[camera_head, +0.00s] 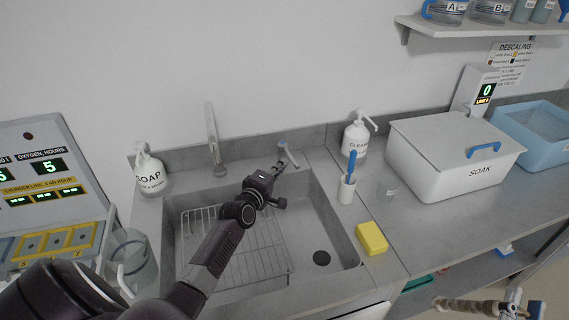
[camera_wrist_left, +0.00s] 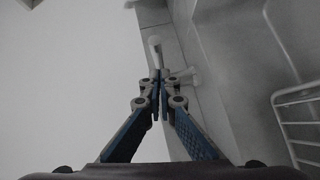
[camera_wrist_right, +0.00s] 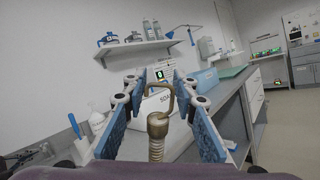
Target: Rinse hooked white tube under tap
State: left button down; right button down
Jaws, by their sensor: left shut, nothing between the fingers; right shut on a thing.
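The hooked tube (camera_wrist_right: 157,125) looks beige, ribbed below and bent into a hook on top. My right gripper (camera_wrist_right: 158,84) is shut on its hooked part. In the head view the tube (camera_head: 468,305) lies across my right gripper (camera_head: 515,303) at the bottom right, off the counter front and away from the sink. The tap spout (camera_head: 213,137) stands behind the sink (camera_head: 343,254). Contact cannot be told.
A wire rack (camera_head: 232,250) lies in the sink. A soap bottle (camera_head: 150,170) stands left; a cleaner bottle (camera_head: 356,136), a brush cup (camera_head: 346,189) and a yellow sponge (camera_head: 371,238) stand right. A white soak box (camera_head: 450,160) and blue tub (camera_head: 535,130) fill the right counter.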

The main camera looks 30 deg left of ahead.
pick_arm(q)
jog(key=shift+w+d+f, duration=0.1)
jog(key=shift+w+d, duration=0.2)
jog(key=shift+w, duration=0.05)
